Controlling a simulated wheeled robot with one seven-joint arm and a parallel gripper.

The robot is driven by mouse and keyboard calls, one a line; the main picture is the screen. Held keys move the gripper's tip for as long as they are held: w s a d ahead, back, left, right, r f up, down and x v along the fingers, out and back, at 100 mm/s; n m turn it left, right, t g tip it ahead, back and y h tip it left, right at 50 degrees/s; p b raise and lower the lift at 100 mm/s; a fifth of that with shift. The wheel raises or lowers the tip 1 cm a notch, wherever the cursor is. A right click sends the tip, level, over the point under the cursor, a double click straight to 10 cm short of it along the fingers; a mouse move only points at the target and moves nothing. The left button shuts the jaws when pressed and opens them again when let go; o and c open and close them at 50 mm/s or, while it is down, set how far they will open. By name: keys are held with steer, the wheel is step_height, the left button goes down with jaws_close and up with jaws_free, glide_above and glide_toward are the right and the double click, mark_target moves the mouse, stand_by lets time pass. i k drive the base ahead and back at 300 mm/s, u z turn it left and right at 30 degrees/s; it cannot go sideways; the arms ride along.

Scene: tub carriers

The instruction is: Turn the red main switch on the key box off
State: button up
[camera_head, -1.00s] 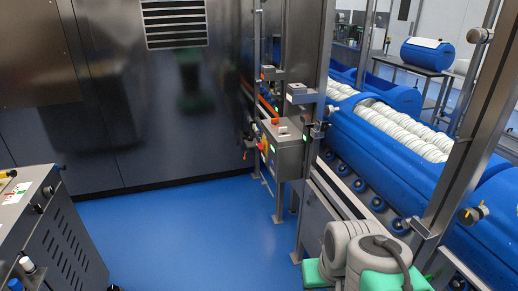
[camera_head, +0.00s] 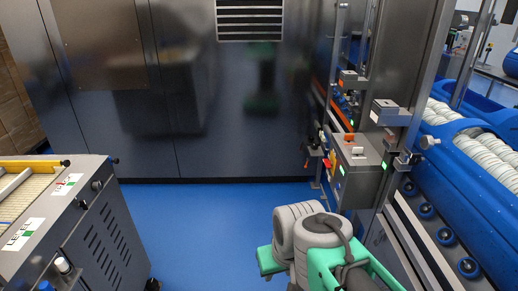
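A grey metal box (camera_head: 357,172), which looks like the key box, is mounted on the steel frame right of centre. It has green-lit marks and a small white part on top. A small red and yellow part (camera_head: 329,161) on its left side looks like the main switch; it is too small to tell which way it is turned. My arm (camera_head: 312,240), grey with green parts, is folded at the bottom, in front of and below the box.
A dark metal cabinet wall (camera_head: 220,100) stands behind. A grey machine (camera_head: 95,215) with a slotted side is at the left. Blue tubs with white stacked items (camera_head: 490,150) and a roller rail (camera_head: 440,250) are at the right. The blue floor (camera_head: 200,220) between is clear.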

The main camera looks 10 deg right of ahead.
mark_target(328, 164)
steer(key=u, duration=0.4)
steer(key=i, duration=1.85)
steer(key=z, duration=0.5)
steer(key=i, duration=1.25)
steer(key=z, duration=0.65)
